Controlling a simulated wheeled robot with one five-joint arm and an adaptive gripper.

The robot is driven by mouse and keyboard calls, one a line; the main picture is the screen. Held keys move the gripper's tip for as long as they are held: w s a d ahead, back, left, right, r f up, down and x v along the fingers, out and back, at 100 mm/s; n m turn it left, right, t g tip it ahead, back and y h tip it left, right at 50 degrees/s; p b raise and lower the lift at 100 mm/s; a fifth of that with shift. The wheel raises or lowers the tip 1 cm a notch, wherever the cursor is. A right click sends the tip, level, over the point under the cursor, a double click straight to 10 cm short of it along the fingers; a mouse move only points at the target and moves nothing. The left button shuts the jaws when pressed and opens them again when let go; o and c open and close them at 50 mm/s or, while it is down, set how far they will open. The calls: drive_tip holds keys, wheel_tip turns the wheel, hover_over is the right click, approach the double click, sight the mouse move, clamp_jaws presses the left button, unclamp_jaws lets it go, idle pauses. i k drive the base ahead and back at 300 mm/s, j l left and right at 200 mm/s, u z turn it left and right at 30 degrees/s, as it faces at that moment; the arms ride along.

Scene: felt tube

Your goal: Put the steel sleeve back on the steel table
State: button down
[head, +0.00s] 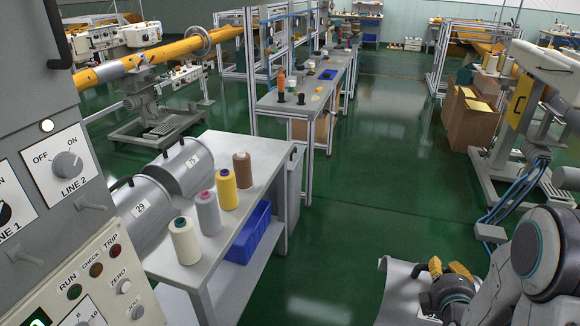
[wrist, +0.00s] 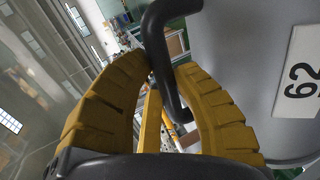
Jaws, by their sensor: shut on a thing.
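My gripper (head: 449,268) is at the lower right of the head view, shut on the black handle (wrist: 163,45) of a steel sleeve. That sleeve (head: 398,290) shows partly beside my gripper, over the green floor and apart from the table; the frame edge cuts it off. In the wrist view the sleeve (wrist: 235,50) fills the right side, with a white number label (wrist: 302,72). The steel table (head: 268,163) stands left of my gripper. Two other steel sleeves with black handles lie on it, the nearer (head: 130,228) labelled 29, the farther (head: 172,172) behind it.
Thread cones, cream (head: 185,243), grey (head: 207,213), yellow (head: 226,190) and brown (head: 242,171), stand in a row on the table. A blue crate (head: 248,235) sits below. A control panel (head: 45,170) blocks the near left. Green floor right of the table is open.

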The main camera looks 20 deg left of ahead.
sight(215, 145)
drive_tip(key=i, duration=1.1)
drive_tip(key=i+j+z, duration=0.2)
drive_tip(key=i, duration=0.9)
drive_tip(key=i+z, duration=0.4)
drive_tip(key=i, duration=0.75)
drive_tip(key=i+u, duration=0.25)
drive_tip(key=i, duration=0.3)
drive_tip(key=u, duration=4.9)
